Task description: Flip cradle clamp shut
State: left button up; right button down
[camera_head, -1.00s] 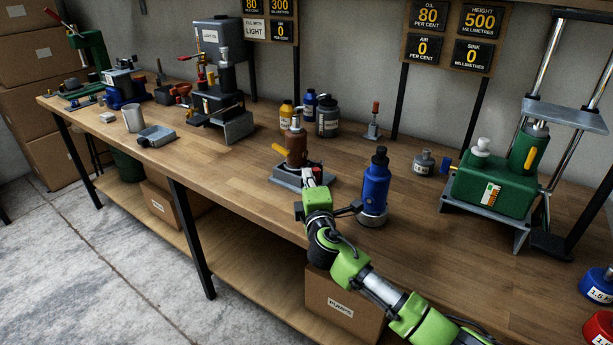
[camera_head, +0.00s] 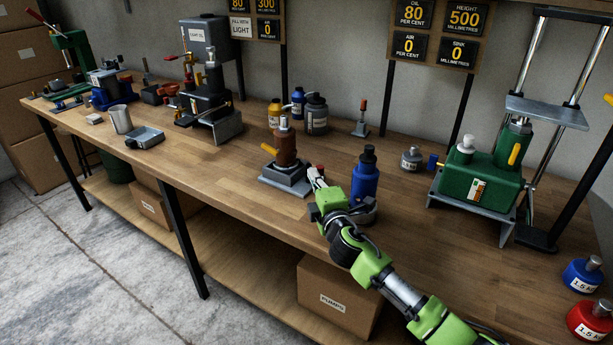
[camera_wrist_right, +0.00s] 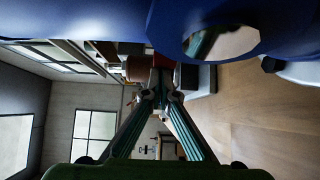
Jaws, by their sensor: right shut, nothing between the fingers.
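My right gripper (camera_head: 317,176) is shut and empty, just right of the cradle. A small red part shows at its fingertips in the head view and ahead of them in the right wrist view (camera_wrist_right: 162,60); it may be the clamp's handle, but I cannot tell whether they touch. The clamp's position is too small to make out. My left gripper is in neither view.
A blue bottle (camera_head: 365,177) stands close beside my right gripper; blue fills the top of the wrist view. A yellow bottle (camera_head: 275,113) and a dark jar (camera_head: 316,115) stand behind the cradle. A green pump unit (camera_head: 480,180) is at right.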

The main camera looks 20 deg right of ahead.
jog(key=shift+d, duration=1.3)
jog(key=shift+s, duration=0.1)
jog(key=s, duration=0.8)
jog(key=s+a, duration=0.1)
jog(key=s, duration=0.3)
jog(key=shift+a, duration=0.1)
